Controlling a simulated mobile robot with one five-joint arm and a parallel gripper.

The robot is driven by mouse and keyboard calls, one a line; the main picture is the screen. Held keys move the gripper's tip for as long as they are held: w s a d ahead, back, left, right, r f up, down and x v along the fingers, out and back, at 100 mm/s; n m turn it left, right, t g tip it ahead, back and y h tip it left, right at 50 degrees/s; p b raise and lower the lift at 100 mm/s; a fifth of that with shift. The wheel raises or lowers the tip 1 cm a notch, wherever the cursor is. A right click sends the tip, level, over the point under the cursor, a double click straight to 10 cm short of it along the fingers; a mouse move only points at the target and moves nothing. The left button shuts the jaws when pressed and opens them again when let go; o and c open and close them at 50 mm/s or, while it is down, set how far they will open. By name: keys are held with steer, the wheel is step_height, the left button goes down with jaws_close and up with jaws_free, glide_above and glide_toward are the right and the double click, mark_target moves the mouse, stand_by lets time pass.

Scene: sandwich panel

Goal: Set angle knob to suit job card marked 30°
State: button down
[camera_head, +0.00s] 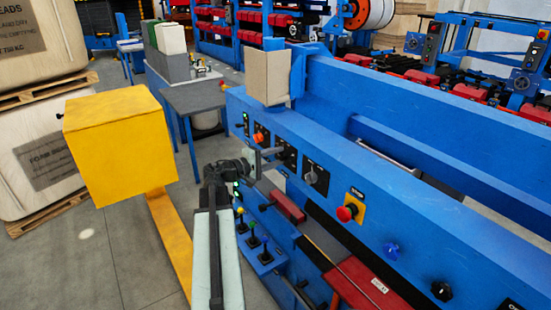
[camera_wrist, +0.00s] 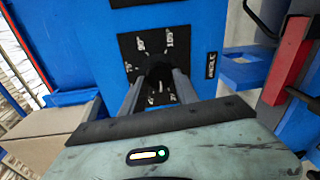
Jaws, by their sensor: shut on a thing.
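The angle knob (camera_wrist: 158,74) is dark and sits on a black dial plate (camera_wrist: 128,45) with white degree marks around it. A label reading like "ANGLE" (camera_wrist: 211,65) is beside the plate. My gripper (camera_wrist: 157,82) is shut on the knob, one grey finger on each side. In the head view my gripper (camera_head: 272,158) reaches the front face of the blue machine, and the knob itself is mostly hidden there. Some marks are partly covered by the fingers, and the pointer's setting cannot be read. I cannot make out a job card marked 30°.
The blue machine panel (camera_head: 370,185) also carries a grey knob (camera_head: 311,177), a red emergency button (camera_head: 347,213), a blue knob (camera_head: 391,250) and a black knob (camera_head: 442,291). Small levers (camera_head: 253,241) stand below. A yellow box (camera_head: 120,145) is left of my arm.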

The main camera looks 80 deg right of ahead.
steer(key=n, duration=0.4)
steer(key=shift+d, duration=0.1)
steer(key=shift+n, duration=0.3)
stand_by(0.4)
steer(key=c, duration=0.9)
jaws_free()
steer(key=shift+s, duration=0.1)
steer(key=shift+y, duration=0.3)
steer(key=v, duration=0.8)
steer(key=shift+f+p, duration=0.15)
steer(key=shift+p, duration=0.25)
steer(key=shift+d, duration=0.1)
